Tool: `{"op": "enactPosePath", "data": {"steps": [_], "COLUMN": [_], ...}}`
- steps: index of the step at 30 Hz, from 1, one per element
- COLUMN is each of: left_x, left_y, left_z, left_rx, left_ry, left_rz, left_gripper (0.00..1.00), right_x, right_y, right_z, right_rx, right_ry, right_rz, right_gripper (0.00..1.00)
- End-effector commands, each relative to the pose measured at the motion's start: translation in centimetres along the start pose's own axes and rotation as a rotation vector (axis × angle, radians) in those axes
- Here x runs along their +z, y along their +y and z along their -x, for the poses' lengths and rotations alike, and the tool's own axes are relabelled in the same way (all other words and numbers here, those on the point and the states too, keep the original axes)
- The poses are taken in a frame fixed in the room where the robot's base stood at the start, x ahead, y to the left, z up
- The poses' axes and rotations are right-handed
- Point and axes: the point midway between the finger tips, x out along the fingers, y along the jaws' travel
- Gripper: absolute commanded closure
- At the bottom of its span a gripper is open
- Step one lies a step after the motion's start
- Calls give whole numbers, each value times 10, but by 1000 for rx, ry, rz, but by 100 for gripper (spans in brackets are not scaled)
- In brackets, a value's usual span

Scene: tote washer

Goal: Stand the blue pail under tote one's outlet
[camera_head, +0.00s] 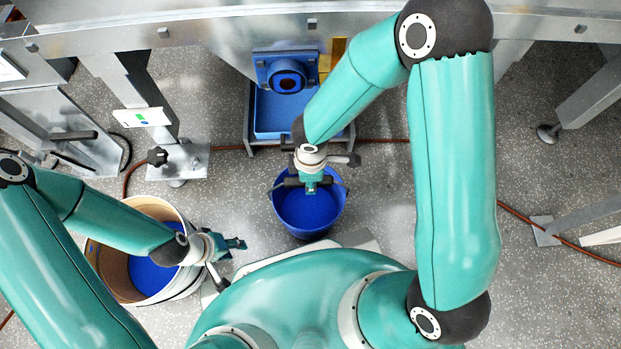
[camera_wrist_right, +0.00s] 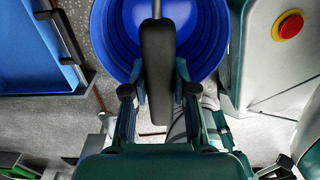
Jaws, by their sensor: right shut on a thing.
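The blue pail (camera_head: 308,214) is upright below my right gripper, in front of the machine. I cannot tell whether its base touches the floor. My right gripper (camera_head: 311,184) is shut on the pail's dark handle grip (camera_wrist_right: 157,60) above its far side; the pail's blue inside (camera_wrist_right: 205,40) shows behind the grip. A blue square outlet with a round dark port (camera_head: 287,79) is on the machine front, farther back than the pail. No tote number is readable. My left gripper (camera_head: 238,244) is at the lower left, apart from the pail; its fingers look narrow from above.
A blue tray (camera_head: 262,115) on a grey frame stands below the outlet, just behind the pail. A pale round tub (camera_head: 125,222) with blue inside stands lower left. An orange-red hose (camera_head: 520,214) crosses the floor. Metal legs and feet (camera_head: 548,133) stand at both sides.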

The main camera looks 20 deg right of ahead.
Motion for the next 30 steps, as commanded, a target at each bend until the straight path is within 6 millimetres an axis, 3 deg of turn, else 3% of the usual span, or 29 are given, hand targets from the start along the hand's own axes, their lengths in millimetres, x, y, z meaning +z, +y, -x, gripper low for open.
{"op": "enactPosePath", "data": {"steps": [30], "left_x": [0], "left_y": [-5], "left_z": [-15], "left_rx": [0], "left_ry": [0], "left_rz": [0], "left_gripper": [60], "right_x": [-1], "right_y": [1], "right_z": [-13], "right_rx": [3], "right_ry": [2], "right_rz": [0], "right_gripper": [100]}}
